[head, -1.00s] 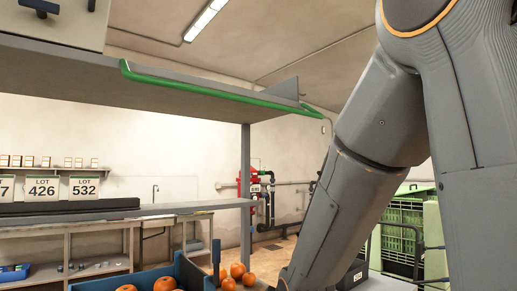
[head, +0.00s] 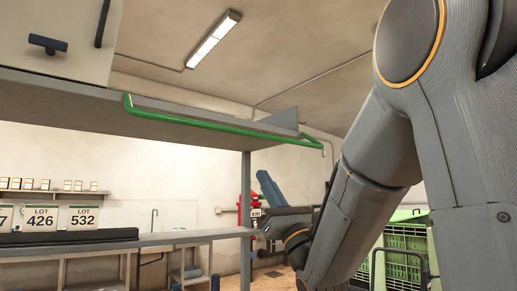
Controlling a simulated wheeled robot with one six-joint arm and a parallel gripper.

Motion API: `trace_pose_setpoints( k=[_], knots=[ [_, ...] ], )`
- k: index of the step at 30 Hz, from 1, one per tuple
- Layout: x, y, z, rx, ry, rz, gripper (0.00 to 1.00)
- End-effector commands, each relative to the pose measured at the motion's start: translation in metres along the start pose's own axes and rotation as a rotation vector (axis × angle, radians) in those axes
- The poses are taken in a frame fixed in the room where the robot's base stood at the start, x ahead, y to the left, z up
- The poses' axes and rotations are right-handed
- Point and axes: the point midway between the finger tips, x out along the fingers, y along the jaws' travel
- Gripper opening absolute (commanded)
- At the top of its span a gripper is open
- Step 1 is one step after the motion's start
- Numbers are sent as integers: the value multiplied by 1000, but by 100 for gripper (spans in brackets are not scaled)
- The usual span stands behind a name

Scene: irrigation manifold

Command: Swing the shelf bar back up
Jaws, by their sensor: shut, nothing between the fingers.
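The green shelf bar (head: 225,129) runs along the front edge of the grey upper shelf (head: 185,104). Its long rail sits a little below the shelf edge, with short bent ends at left and right. My gripper (head: 264,176) is below the bar's right half in the picture, with its blue fingers pointing up. The fingers are together and look empty. They appear apart from the bar; how far they are from it in depth is hard to tell.
A cabinet (head: 60,35) with dark handles stands above the shelf at left. A grey post (head: 245,190) supports the shelf behind my gripper. A lower bench (head: 185,238) and a green crate (head: 405,250) stand below. Red pipework (head: 246,198) is partly hidden by my gripper.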

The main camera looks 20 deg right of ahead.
Motion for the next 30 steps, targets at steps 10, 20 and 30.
trace_pose_setpoints(
  k=[10,20,30],
  knots=[
    [4,0,0,3,2,-1,0],
    [56,1,2,5,2,1,0],
    [97,0,16,3,3,-2,0]
  ],
)
